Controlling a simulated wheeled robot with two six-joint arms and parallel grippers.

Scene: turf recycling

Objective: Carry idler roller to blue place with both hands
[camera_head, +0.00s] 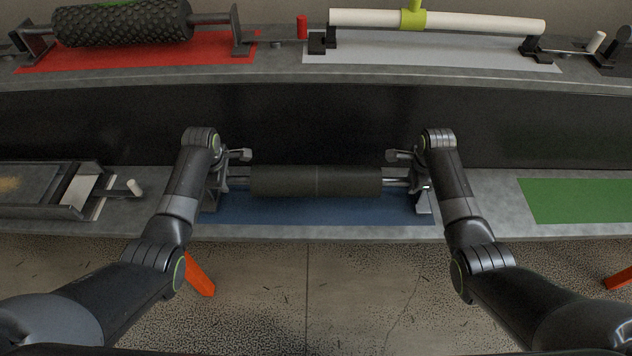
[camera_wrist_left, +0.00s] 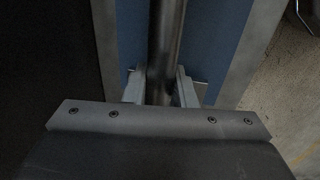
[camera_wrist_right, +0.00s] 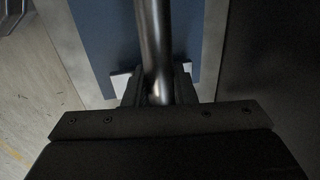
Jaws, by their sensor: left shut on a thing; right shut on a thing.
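The idler roller (camera_head: 316,181) is a dark grey cylinder with thin metal shaft ends. It lies level over the blue place (camera_head: 315,212) on the lower shelf. My left gripper (camera_head: 226,180) is shut on its left shaft end, and my right gripper (camera_head: 408,178) is shut on its right shaft end. In the left wrist view the shaft (camera_wrist_left: 165,45) runs between the fingers (camera_wrist_left: 161,90). In the right wrist view the shaft (camera_wrist_right: 154,45) also passes between the fingers (camera_wrist_right: 157,90). Dark end supports stand by both ends, partly hidden by my arms. I cannot tell whether the roller rests on them.
A green mat (camera_head: 580,201) lies to the right on the same shelf, and a metal tray (camera_head: 45,190) stands to the left.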

